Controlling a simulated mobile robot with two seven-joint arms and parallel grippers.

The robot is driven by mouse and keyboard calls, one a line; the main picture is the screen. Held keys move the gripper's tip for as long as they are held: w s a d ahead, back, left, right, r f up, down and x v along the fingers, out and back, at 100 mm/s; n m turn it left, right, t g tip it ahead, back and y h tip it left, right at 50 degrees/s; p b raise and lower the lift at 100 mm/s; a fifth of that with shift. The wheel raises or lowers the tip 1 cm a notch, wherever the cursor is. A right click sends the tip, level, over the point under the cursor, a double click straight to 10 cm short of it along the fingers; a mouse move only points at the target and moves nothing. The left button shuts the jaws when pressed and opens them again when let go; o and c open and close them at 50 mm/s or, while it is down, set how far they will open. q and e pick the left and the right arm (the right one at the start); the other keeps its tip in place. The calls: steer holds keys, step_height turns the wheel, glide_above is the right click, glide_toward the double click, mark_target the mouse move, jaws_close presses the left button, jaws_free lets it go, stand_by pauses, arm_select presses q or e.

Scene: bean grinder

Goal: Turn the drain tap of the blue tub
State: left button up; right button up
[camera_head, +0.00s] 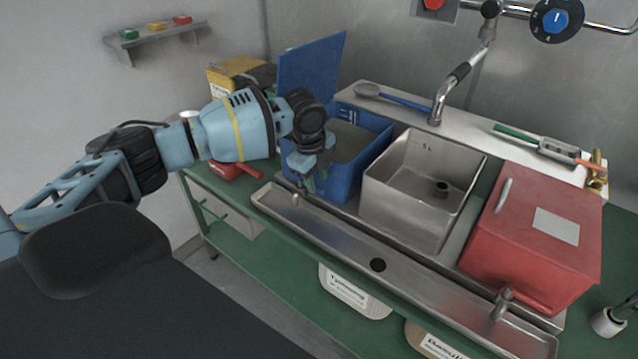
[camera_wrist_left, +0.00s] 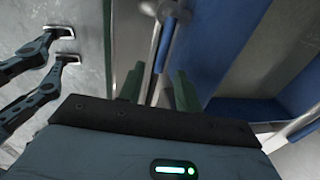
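The blue tub (camera_head: 343,160) stands at the back left of the bench, its blue lid raised. Its small metal drain tap (camera_head: 297,197) sticks out low at the front, over the steel trough. In the left wrist view the tap (camera_wrist_left: 168,12) shows at the top, beside the tub's blue wall (camera_wrist_left: 215,45). My left gripper (camera_head: 313,182) is at the tub's front wall, close above the tap. In the left wrist view its two green fingertips (camera_wrist_left: 160,88) are apart with nothing held between them. Contact with the tap is not visible. My right gripper is not in view.
The steel trough (camera_head: 345,243) runs along the bench front. A steel sink tub (camera_head: 405,205) and a red tub (camera_head: 530,235) with its own tap (camera_head: 502,303) stand to the right. A red-handled item (camera_head: 232,170) lies left of the blue tub.

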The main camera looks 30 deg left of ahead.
arm_select(q)
steer(key=shift+w+f, duration=0.15)
steer(key=shift+f, duration=0.5)
steer(key=shift+w+f, duration=0.15)
steer(key=shift+f, duration=0.5)
steer(key=shift+c, duration=0.2)
jaws_close()
